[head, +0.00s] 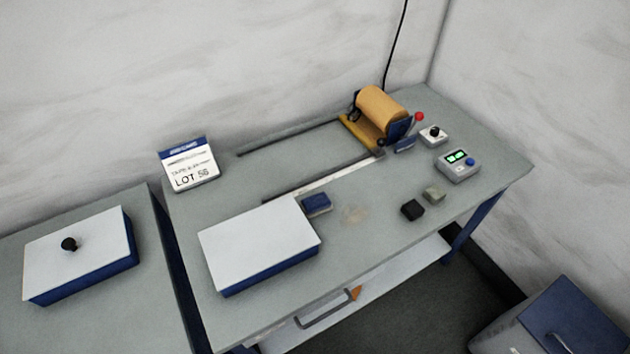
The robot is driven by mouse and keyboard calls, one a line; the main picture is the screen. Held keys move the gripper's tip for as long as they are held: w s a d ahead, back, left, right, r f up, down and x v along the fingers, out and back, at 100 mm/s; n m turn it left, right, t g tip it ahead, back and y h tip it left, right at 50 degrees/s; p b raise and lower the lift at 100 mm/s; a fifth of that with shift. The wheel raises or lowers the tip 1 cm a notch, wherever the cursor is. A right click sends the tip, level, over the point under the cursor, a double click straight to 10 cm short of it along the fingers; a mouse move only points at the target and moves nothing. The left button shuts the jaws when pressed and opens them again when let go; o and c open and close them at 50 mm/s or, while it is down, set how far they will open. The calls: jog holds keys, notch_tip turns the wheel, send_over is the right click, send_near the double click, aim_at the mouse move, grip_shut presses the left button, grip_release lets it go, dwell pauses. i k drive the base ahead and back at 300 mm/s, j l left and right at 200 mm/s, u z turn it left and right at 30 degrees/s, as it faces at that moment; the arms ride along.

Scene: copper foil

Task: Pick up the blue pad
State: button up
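A small dark blue block (316,204), which looks like the blue pad, lies flat on the grey table (240,178). It sits right by the upper right corner of a large white-topped blue box (258,245); I cannot tell whether they touch. My gripper is not in view.
A copper-coloured roll (382,109) stands on a yellow base at the back, with rails running left. A control box (458,166) and a red-knobbed part (419,117) are at the right. A LOT 56 sign (188,164) stands left.

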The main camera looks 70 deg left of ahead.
aim_at(317, 203)
jog(key=u, duration=2.4)
